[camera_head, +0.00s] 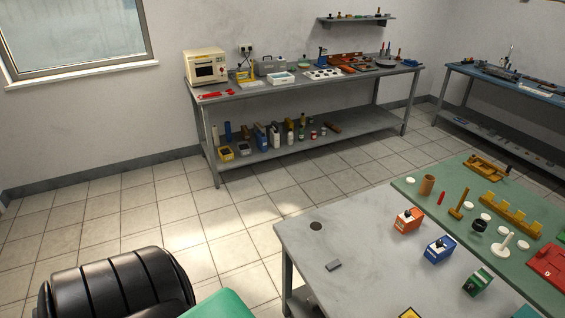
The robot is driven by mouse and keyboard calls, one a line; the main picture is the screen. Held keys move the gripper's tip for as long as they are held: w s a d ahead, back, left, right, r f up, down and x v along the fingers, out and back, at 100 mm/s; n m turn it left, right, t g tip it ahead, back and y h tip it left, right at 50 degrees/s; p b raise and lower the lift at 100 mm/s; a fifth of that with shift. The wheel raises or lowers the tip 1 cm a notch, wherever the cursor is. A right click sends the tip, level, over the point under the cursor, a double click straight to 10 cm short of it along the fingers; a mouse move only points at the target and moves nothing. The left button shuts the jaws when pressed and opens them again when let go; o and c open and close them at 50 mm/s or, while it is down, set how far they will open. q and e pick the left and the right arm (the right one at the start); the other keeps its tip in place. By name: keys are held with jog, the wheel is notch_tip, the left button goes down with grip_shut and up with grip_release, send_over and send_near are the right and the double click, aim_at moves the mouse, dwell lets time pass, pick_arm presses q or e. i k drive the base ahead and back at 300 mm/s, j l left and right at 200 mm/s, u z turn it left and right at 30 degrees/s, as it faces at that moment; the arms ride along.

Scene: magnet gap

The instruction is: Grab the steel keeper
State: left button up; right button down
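A small dark grey flat block (333,265), which looks like the steel keeper, lies on the near grey table (345,236) close to its left edge. It lies alone, with bare tabletop around it.
A green mat (418,187) with wooden and white pieces covers the right side. A yellow-and-black item (408,313) is cut off at the bottom. A long workbench (300,83) stands behind, beyond clear tiled floor.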

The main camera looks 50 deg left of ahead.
aim_at(334, 264)
jog(key=u, duration=1.05)
